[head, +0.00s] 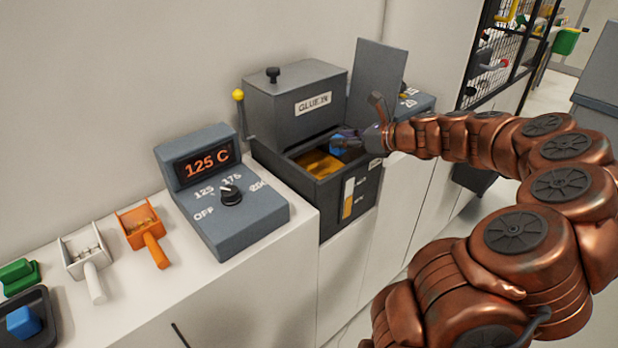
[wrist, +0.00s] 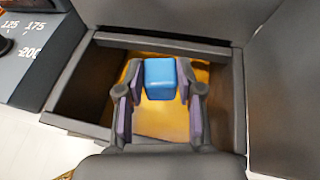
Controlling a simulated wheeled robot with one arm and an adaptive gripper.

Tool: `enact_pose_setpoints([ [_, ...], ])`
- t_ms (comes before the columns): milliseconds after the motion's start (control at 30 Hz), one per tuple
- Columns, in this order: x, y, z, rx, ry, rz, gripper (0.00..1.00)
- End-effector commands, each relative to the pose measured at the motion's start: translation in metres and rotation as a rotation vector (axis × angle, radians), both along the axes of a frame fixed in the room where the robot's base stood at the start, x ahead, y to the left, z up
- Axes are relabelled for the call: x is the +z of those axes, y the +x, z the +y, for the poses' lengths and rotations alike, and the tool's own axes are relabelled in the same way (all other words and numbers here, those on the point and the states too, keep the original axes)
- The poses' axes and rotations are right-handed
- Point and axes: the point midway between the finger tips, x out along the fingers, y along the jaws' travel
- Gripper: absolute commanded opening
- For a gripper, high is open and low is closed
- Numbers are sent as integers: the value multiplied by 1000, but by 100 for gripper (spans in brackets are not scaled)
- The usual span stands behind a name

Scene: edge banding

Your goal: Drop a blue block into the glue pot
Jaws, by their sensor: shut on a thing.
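My gripper (wrist: 160,92) is shut on a blue block (wrist: 160,78), held between its two purple-padded fingers. In the head view the block (head: 337,143) shows at the fingertips, over the open glue pot (head: 330,188). The pot is a dark grey box with amber glue (head: 318,164) inside. In the wrist view the glue (wrist: 160,122) lies below the block and fingers, within the pot's walls. I cannot tell how far the block is above the glue. The pot's lid (head: 378,82) stands open at the right.
A grey control box (head: 222,195) reading 125 C stands left of the pot. A white scoop (head: 86,256), an orange scoop (head: 142,230), a green object (head: 18,275) and a tray (head: 45,330) with another blue block (head: 23,322) lie further left. A yellow-knobbed lever (head: 239,97) rises beside the pot.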

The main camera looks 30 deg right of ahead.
Motion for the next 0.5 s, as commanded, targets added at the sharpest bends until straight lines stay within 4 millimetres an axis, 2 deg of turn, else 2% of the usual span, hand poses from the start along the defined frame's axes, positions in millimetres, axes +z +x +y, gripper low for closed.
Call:
enact_pose_setpoints([
  [33,0,0,0,0,0,0,37],
  [300,0,0,0,0,0,0,66],
  [500,0,0,0,0,0,0,66],
])
